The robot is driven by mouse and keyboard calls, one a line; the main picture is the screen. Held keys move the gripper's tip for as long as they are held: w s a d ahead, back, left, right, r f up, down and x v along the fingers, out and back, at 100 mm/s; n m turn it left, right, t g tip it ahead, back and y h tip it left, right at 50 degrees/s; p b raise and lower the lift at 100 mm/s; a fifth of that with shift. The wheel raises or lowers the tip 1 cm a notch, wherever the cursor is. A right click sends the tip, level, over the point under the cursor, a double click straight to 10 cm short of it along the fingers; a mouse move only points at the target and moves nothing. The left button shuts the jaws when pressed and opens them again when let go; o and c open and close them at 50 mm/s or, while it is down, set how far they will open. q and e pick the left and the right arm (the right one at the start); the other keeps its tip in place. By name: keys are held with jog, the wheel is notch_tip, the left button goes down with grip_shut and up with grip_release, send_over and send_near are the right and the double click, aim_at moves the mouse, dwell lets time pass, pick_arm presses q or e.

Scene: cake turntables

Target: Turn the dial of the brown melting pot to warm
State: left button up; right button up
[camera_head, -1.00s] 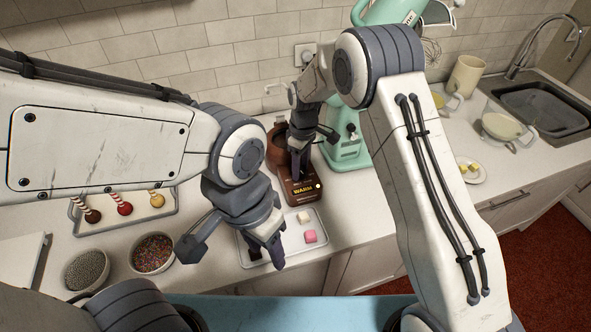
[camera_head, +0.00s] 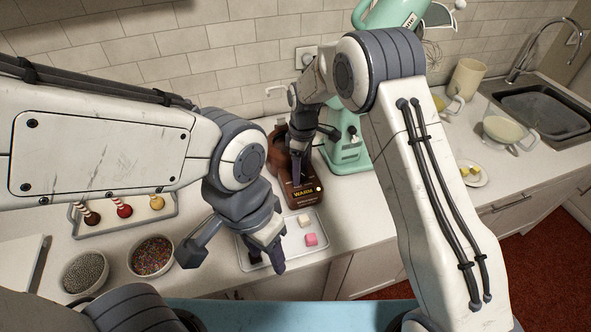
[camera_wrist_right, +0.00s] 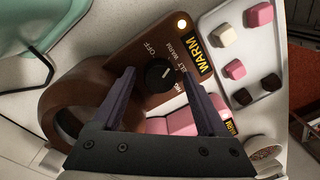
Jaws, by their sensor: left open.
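The brown melting pot (camera_head: 276,153) stands at the back of the counter; its round bowl and handle-like body also show in the right wrist view (camera_wrist_right: 62,108). Its black dial (camera_wrist_right: 158,75) has a white mark, with OFF, WARM and MELT printed around it; the exact setting is hard to read. In the head view my right gripper (camera_head: 298,180) hides the dial. My left gripper (camera_head: 262,257) is open over the small tray.
A tray (camera_head: 318,225) with pink, white and dark cubes lies before the pot. A mint-green mixer (camera_head: 345,153) stands close on its right. Sprinkle bowls (camera_head: 152,256) and a cake-pop tray (camera_head: 130,228) are at left. The sink (camera_head: 540,105) is far right.

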aim_at(302, 170)
jog(key=shift+f, duration=0.1)
jog(key=shift+r, duration=0.4)
notch_tip(302, 170, up, 10)
jog(key=b, duration=0.2)
jog(key=shift+w+f+b, duration=0.15)
jog(key=shift+w+b, duration=0.15)
jog(key=shift+d, duration=0.1)
